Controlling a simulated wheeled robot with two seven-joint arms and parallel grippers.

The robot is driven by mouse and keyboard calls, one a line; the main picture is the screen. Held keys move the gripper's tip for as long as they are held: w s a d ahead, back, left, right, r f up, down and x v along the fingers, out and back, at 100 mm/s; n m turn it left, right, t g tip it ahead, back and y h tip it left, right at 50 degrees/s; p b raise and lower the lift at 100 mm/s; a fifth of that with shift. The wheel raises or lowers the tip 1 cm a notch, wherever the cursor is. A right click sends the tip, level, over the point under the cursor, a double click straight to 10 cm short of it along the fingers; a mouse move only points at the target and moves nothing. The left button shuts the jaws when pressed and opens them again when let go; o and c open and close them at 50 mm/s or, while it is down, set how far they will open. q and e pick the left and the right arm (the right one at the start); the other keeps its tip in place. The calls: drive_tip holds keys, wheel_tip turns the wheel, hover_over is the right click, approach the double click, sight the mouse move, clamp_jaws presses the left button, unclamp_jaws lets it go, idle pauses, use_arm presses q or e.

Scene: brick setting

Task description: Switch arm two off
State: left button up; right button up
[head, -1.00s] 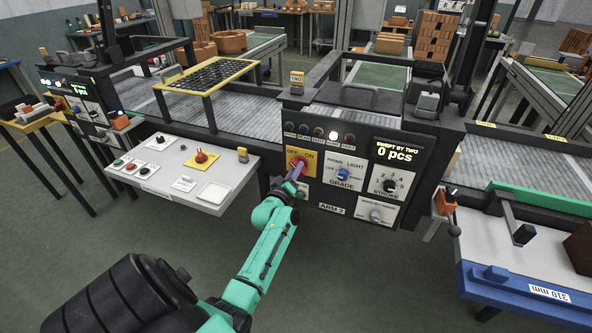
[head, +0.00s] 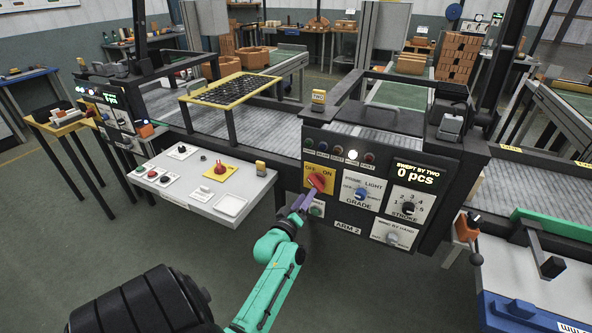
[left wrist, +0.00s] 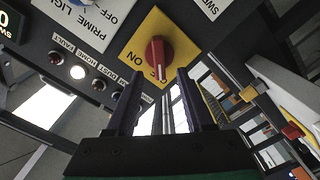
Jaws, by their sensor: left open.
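The red rotary switch (head: 316,183) sits on a yellow OFF/ON plate (head: 327,187) on the dark ARM 2 panel (head: 343,242). My left gripper (head: 305,201) is just below and left of the switch in the head view. My right gripper is not in view.
The panel also has a blue GRADE knob (head: 361,194), a black STROKE knob (head: 406,208), a row of lamps with a white one lit, and a display (head: 414,174) reading 0 pcs. A white control desk (head: 195,183) with another red switch (head: 220,167) stands at left.

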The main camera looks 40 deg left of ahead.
use_arm(q)
drive_tip(key=v, duration=0.8)
drive_tip(key=shift+s+b, duration=0.2)
drive_tip(key=shift+b, duration=0.2)
drive_tip(key=shift+d, duration=0.1)
